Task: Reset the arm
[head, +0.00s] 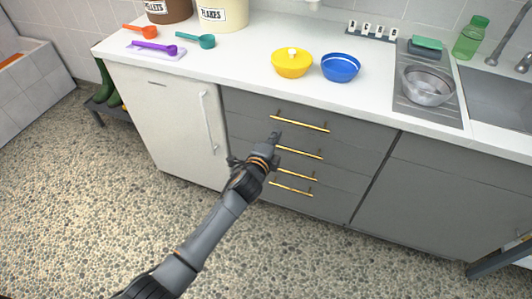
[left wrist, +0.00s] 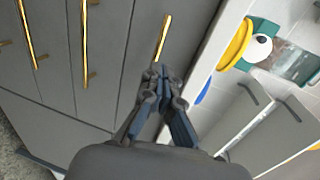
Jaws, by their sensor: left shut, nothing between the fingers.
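My left arm reaches in from the bottom of the head view. Its gripper (head: 274,138) is shut and empty, in front of the grey drawer unit, just below the left end of the top drawer's gold handle (head: 302,122). In the left wrist view the shut fingers (left wrist: 162,76) point toward a gold handle (left wrist: 163,38). I cannot tell whether they touch it. The drawers look closed. My right gripper is not in view.
A white cabinet (head: 168,119) stands left of the drawers.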

